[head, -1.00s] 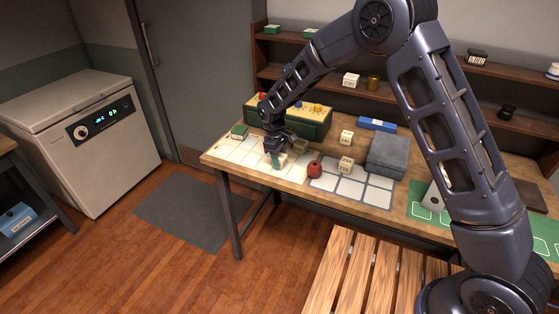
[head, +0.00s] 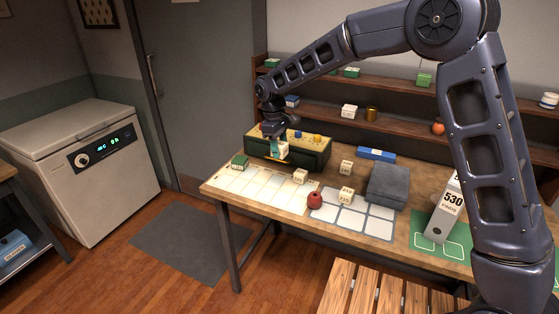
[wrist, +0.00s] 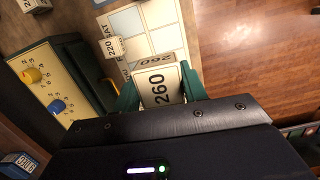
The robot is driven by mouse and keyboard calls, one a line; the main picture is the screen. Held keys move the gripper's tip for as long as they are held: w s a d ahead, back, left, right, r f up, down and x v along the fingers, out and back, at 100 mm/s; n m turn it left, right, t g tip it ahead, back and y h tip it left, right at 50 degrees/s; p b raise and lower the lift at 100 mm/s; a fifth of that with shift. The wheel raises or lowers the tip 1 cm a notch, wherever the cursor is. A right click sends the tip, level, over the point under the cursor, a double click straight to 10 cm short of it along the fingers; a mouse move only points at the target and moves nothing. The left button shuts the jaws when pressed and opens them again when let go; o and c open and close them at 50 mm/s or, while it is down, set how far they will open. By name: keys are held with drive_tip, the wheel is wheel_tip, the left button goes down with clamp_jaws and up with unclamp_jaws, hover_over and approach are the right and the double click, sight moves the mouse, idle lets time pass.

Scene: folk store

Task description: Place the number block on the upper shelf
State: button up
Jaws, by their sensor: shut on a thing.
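My gripper (head: 277,146) is shut on a white number block (head: 283,150) and holds it above the left part of the table, in front of the green and yellow box. In the wrist view the block (wrist: 161,88) reads 260 and sits between the green fingertips (wrist: 160,92). The upper shelf (head: 390,81) runs along the back wall, well above and behind the block. Green blocks stand on it (head: 424,80) (head: 350,71). My arm crosses in front of part of the shelf.
The green and yellow box (head: 310,155) has coloured knobs.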

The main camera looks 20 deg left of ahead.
drive_tip(key=shift+r, duration=0.6)
drive_tip(key=shift+w+r, duration=0.3)
drive_tip(key=shift+w, duration=0.05)
drive_tip(key=w+r+n, duration=0.4)
drive_tip(key=w+r, duration=0.5)
drive_tip(key=w, duration=0.4)
wheel_tip(320, 180, up, 27)
drive_tip(key=n+t, duration=0.2)
drive_tip(key=n, duration=0.8)
hover_over(386, 82)
drive_tip(key=shift+y, duration=0.5)
drive_tip(key=f, duration=1.9)
drive_tip(key=shift+s+f, duration=0.1)
drive_tip(key=shift+s, duration=0.2)
drive_tip(key=shift+f, duration=0.1)
